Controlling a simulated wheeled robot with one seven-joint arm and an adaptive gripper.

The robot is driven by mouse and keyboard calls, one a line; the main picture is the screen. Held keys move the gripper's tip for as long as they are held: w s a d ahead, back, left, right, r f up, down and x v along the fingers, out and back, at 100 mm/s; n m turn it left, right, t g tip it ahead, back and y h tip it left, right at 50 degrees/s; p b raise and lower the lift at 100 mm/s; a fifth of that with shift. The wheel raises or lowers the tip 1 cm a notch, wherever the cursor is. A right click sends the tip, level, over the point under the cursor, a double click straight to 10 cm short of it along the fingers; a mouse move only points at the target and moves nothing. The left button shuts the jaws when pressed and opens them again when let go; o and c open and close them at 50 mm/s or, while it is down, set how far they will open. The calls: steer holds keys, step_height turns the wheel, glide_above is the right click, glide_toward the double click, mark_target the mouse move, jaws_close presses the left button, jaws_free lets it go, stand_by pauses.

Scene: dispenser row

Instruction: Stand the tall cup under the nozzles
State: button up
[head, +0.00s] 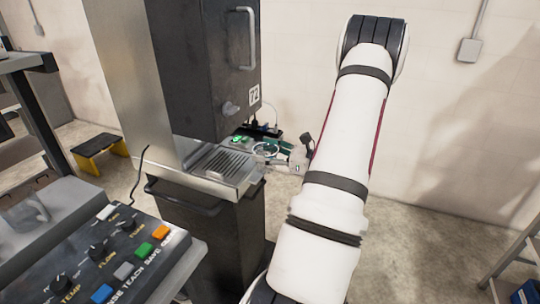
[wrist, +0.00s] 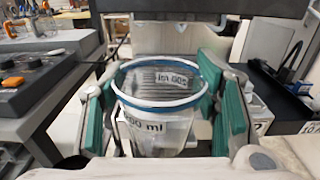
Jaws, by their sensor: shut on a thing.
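A clear cup with a blue rim (wrist: 165,112) and a printed "ml" label fills the middle of the wrist view. It looks upright. My gripper (wrist: 158,95) is shut on it, with a green pad on each side. In the head view my gripper (head: 270,150) is at the right side of the drip tray (head: 229,164), and the cup there is small and partly covered. The tray's slotted grille stands under the dark dispenser (head: 205,70) marked 72. The cup's base is hidden in the wrist view.
A control panel (head: 100,255) with knobs and coloured buttons stands at the front left. A dark cabinet (head: 215,235) with a handle is below the tray. A yellow step stool (head: 100,153) is on the floor at left.

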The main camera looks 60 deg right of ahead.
steer(key=w+b, duration=0.1)
steer(key=w, duration=0.3)
steer(key=w+b, duration=0.2)
steer(key=w, duration=0.3)
steer(key=w+a+f+b, duration=0.1)
steer(key=w+b, duration=0.1)
steer(key=w, duration=0.3)
steer(key=shift+w+a, duration=0.1)
steer(key=shift+w, duration=0.15)
steer(key=shift+f+b, duration=0.6)
steer(key=shift+f, duration=0.3)
steer(key=shift+f+b, duration=0.3)
steer(key=shift+f, duration=0.25)
steer(key=o, duration=1)
steer(key=shift+o, duration=0.2)
steer(key=s, duration=0.8)
steer(key=s+d, duration=0.1)
steer(key=s, duration=0.3)
